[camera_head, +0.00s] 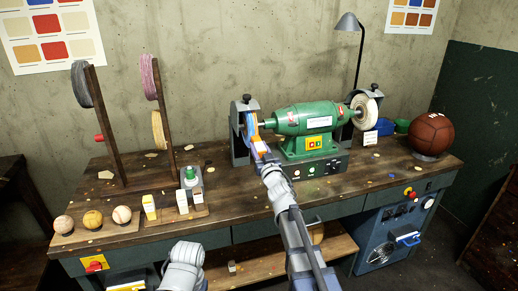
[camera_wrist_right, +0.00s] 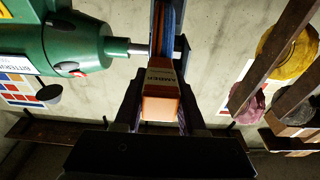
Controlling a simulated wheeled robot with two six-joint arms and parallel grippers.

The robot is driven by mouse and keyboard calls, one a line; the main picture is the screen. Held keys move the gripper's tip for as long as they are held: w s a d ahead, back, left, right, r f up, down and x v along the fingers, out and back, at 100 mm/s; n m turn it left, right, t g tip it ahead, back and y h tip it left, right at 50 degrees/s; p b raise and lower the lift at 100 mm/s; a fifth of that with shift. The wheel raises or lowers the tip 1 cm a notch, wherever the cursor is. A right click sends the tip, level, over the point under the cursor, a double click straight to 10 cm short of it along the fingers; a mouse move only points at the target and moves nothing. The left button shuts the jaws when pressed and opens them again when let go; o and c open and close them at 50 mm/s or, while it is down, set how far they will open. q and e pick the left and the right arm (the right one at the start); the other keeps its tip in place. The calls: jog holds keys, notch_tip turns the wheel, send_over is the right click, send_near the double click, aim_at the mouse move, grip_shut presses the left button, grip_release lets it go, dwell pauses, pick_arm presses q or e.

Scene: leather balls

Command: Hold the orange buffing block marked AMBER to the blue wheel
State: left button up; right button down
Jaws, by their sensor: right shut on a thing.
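My right gripper (camera_head: 262,153) reaches the left end of the green bench grinder. In the right wrist view its fingers (camera_wrist_right: 160,110) are shut on the orange buffing block (camera_wrist_right: 160,103), whose dark lettering AMBER shows on a pale band. The block's far end lies at the edge of the blue wheel (camera_wrist_right: 170,30), seen edge-on; I cannot tell for sure whether they touch. In the head view the blue wheel (camera_head: 249,124) sits in the grey guard on the grinder's left, and the gripper mostly hides the block. A pale arm part of mine shows at the bottom, but no left gripper.
The green grinder (camera_head: 305,118) carries a white wheel (camera_head: 368,106) on its right. Several small blocks stand in a rack (camera_head: 175,217) at the left, beside three balls on a board (camera_head: 95,229). A brown leather ball (camera_head: 431,134) rests at the right. Wooden posts (camera_head: 105,125) hold more wheels.

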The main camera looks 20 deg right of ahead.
jog(key=shift+s, duration=0.1)
dwell(0.8)
jog(key=s+f+b, duration=0.1)
jog(key=s, duration=0.5)
jog(key=shift+s, duration=0.4)
jog(key=shift+d, duration=0.1)
dwell(1.2)
notch_tip(320, 180, up, 12)
jog(key=p, duration=1.1)
jog(key=shift+f+p, duration=0.2)
jog(key=shift+p, duration=0.1)
